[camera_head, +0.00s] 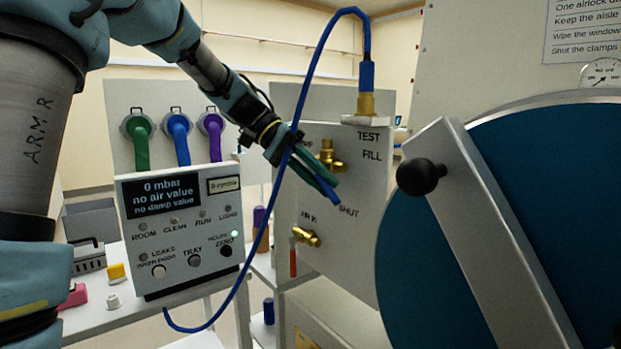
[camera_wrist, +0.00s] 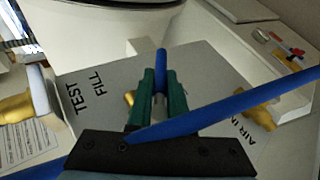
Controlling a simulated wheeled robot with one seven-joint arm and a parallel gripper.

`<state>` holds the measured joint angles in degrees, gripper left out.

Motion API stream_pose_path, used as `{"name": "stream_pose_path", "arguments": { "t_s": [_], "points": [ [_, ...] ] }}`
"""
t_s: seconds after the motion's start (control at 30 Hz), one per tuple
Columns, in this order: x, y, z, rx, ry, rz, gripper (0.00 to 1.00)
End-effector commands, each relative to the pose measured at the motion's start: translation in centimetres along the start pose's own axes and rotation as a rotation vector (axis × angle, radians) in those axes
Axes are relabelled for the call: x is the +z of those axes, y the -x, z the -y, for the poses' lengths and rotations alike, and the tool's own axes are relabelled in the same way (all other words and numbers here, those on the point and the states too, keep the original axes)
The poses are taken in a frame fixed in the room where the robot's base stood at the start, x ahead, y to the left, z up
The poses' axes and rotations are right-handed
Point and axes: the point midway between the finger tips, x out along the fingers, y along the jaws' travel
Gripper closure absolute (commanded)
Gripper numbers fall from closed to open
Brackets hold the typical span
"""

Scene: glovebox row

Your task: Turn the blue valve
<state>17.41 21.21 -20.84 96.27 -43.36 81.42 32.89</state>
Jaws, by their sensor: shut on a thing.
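The blue valve has a brass body (camera_head: 328,153) on the grey panel, between the FILL and SHUT labels. The end of its blue handle (camera_head: 335,199) shows near SHUT, pointing down to the right. My gripper (camera_head: 326,184) is shut on this handle, its green fingers running along it. In the wrist view, the handle (camera_wrist: 160,61) shows between the two fingers (camera_wrist: 162,90) and sticks out past their tips. The fingers hide most of the handle, and only a little of the brass shows there.
A blue hose (camera_head: 319,60) loops from the TEST fitting down across my gripper's front; it also crosses the wrist view (camera_wrist: 230,106). A red-handled valve (camera_head: 293,262) sits below at AIR IN. A large blue round door with a grey bar (camera_head: 480,230) stands close right. A control box (camera_head: 182,235) stands left.

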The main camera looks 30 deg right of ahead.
Motion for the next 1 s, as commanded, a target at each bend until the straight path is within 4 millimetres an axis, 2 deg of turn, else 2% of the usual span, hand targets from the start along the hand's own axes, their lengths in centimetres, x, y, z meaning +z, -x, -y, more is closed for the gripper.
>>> {"name": "stream_pose_path", "arguments": {
  "t_s": [0.5,1.0],
  "points": [
    [0.5,0.2,-1.9,0.415,0.174,0.086,1.0],
    [0.4,0.5,-2.5,0.592,0.247,0.125,1.0]
  ]
}}
